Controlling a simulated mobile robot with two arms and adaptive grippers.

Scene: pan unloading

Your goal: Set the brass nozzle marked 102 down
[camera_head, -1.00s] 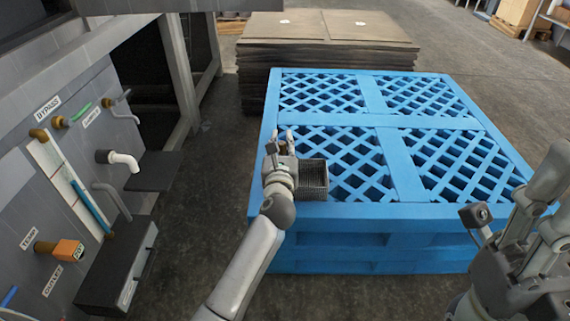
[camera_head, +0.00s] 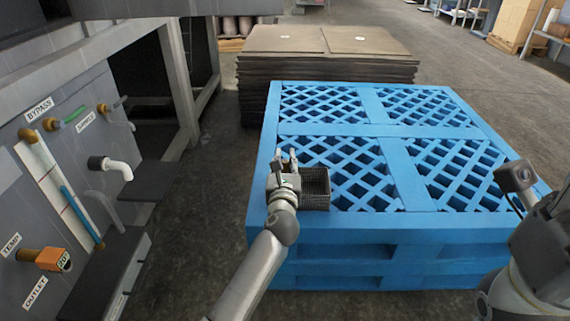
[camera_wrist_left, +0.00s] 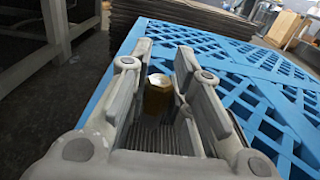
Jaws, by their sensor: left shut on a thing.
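My left gripper (camera_head: 284,160) is over the near left part of the blue pallet (camera_head: 400,222), beside a dark mesh basket (camera_head: 318,190). It is shut on the brass nozzle (camera_wrist_left: 158,95), which shows between the fingers in the left wrist view. The number on the nozzle cannot be read. The fingers and wrist hide part of the nozzle, and I cannot tell whether it touches the pallet. My right arm is at the right edge of the head view; its fingers cannot be made out.
A stack of dark sheets (camera_head: 325,75) stands behind the pallet. The pallet's slatted top is clear right of the basket.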

